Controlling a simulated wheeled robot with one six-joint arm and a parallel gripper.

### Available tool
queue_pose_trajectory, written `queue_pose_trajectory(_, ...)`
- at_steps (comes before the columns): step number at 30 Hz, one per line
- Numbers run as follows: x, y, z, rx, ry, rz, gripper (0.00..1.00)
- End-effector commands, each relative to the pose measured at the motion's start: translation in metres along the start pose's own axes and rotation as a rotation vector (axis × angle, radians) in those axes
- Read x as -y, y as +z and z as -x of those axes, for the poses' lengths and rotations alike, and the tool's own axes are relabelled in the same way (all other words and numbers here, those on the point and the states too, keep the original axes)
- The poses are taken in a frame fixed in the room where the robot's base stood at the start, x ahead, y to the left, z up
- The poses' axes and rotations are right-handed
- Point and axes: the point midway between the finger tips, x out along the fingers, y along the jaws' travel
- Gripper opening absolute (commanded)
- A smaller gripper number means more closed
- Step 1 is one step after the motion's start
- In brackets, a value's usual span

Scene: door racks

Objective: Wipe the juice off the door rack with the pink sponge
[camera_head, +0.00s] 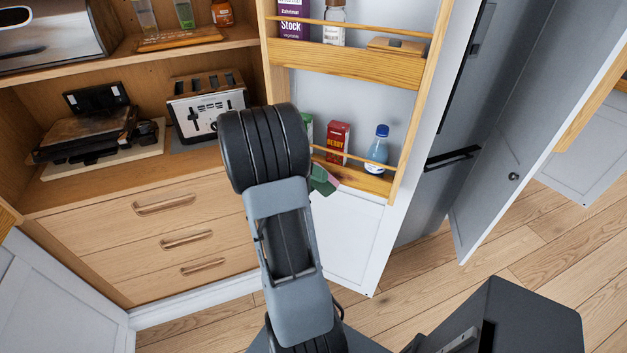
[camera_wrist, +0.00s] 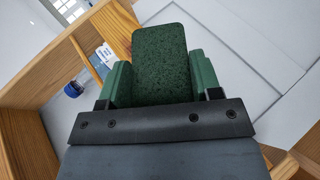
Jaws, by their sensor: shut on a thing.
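My gripper (camera_wrist: 160,66) is shut on a sponge (camera_wrist: 158,42). Its dark green scouring face fills the space between the green fingers in the wrist view. In the head view my gripper (camera_head: 320,181) is mostly hidden behind my arm. I cannot tell whether the sponge touches the rack. In the wrist view the rack's wooden rail (camera_wrist: 87,60) is left of the sponge. I cannot make out any juice.
A red berry carton (camera_head: 338,140) and a blue-capped bottle (camera_head: 378,148) stand in the lower rack, with a green item partly hidden behind my arm. The upper rack (camera_head: 345,62) holds a stock carton and a jar. A toaster (camera_head: 207,103) stands on the shelf at left.

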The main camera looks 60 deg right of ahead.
Motion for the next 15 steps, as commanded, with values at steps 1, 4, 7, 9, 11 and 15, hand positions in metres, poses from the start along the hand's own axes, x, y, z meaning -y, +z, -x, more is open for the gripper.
queue_pose_trajectory(1, 0.0, 0.0, 0.0001, 0.0, 0.0, 0.0, 0.37)
queue_pose_trajectory(4, 0.0, 0.0, 0.0001, 0.0, 0.0, 0.0, 0.37)
queue_pose_trajectory(7, 0.0001, -0.0006, -0.0002, 0.0, 0.0, 0.0, 0.37)
queue_pose_trajectory(9, 0.0002, -0.0016, -0.0007, 0.0, 0.0, 0.0, 0.37)
queue_pose_trajectory(11, 0.0003, -0.0027, -0.0011, 0.0, 0.0, 0.0, 0.37)
queue_pose_trajectory(15, 0.0004, -0.0055, -0.0021, 0.0, 0.0, -0.001, 0.37)
